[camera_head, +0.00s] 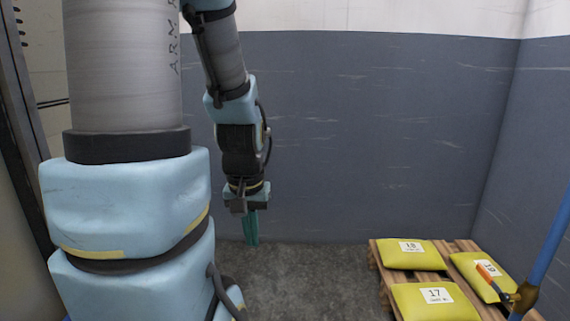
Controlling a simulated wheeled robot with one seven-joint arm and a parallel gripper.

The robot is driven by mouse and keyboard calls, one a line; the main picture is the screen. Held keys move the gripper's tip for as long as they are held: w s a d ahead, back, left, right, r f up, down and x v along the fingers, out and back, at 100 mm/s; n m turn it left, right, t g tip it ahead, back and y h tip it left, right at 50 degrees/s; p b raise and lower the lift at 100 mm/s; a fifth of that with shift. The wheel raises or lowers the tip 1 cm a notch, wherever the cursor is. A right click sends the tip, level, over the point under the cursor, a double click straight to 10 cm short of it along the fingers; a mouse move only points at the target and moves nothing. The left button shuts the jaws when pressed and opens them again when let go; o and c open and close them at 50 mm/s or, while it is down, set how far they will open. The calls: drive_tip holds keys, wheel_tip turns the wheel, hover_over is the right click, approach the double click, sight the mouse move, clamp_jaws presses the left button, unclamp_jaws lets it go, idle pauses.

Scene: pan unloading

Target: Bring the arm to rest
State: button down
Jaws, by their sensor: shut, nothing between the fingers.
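My gripper (251,228) hangs straight down at the end of my arm, left of the picture's middle. Its green fingers are together and hold nothing. It is above the dark grey floor (305,280), in front of the grey-blue wall, and touches nothing that I can see. My arm comes down from the top of the picture, and its large grey and light blue links fill the left side.
A wooden pallet (433,267) stands at the lower right with yellow bags (437,301) numbered on white labels. A blue pole (549,250) with an orange handle (490,277) crosses the right edge. The floor between my gripper and the pallet is clear.

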wheel_tip(320, 180, up, 28)
drive_tip(key=p, duration=2.7)
drive_tip(key=shift+r, duration=0.25)
drive_tip(key=shift+d, duration=0.15)
